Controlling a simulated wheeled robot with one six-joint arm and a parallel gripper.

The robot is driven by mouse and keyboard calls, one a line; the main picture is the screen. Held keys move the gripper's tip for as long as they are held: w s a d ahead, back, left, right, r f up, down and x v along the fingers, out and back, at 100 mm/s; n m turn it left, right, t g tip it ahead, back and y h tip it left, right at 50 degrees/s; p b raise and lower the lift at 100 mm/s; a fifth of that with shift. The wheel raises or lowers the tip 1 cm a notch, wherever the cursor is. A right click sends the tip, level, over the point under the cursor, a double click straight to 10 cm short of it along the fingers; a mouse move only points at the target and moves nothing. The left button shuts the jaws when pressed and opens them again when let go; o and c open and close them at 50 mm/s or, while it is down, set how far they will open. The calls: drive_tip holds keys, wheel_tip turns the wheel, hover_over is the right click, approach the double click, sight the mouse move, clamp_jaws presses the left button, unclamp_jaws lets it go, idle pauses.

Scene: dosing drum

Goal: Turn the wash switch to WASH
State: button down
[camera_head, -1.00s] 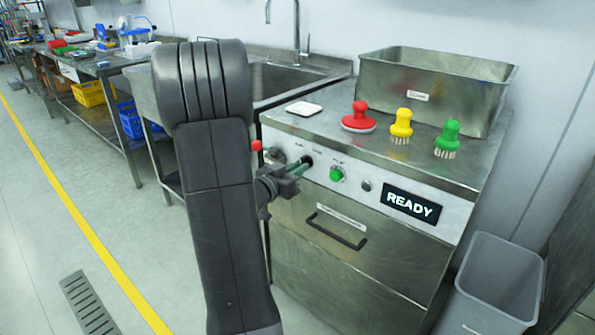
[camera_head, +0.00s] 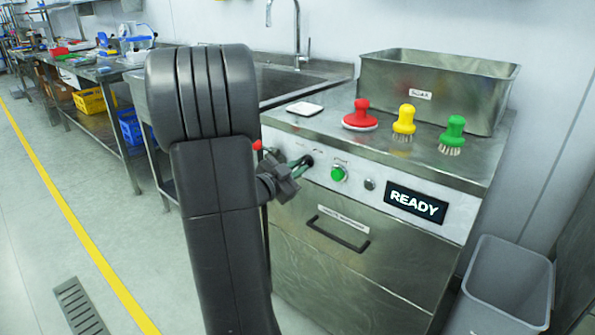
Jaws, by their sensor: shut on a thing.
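The wash switch looks to be the dark knob (camera_head: 309,160) on the front panel, left of the green button; its lettering is too small to read. My gripper (camera_head: 303,162) reaches it from the left with green-tipped fingers shut on it. The fingers cover most of the knob, so its pointer position is hidden. The display (camera_head: 416,204) on the panel reads READY.
A green button (camera_head: 338,173) and a small grey knob (camera_head: 370,184) sit right of my gripper. A red knob (camera_head: 257,145) is close on its left. A drawer handle (camera_head: 337,234) lies below. Red, yellow and green brushes stand on the counter (camera_head: 335,128).

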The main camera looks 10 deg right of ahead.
idle(0.4)
drive_tip(key=c, duration=1.5)
unclamp_jaws()
drive_tip(key=p+v, duration=0.2)
drive_tip(key=v, duration=1.1)
drive_tip(key=shift+s+a, duration=0.25)
drive_tip(key=shift+a, duration=0.05)
drive_tip(key=b+x, duration=0.2)
drive_tip(key=x, duration=1.1)
drive_tip(key=shift+w+d, duration=0.25)
drive_tip(key=shift+d, duration=0.05)
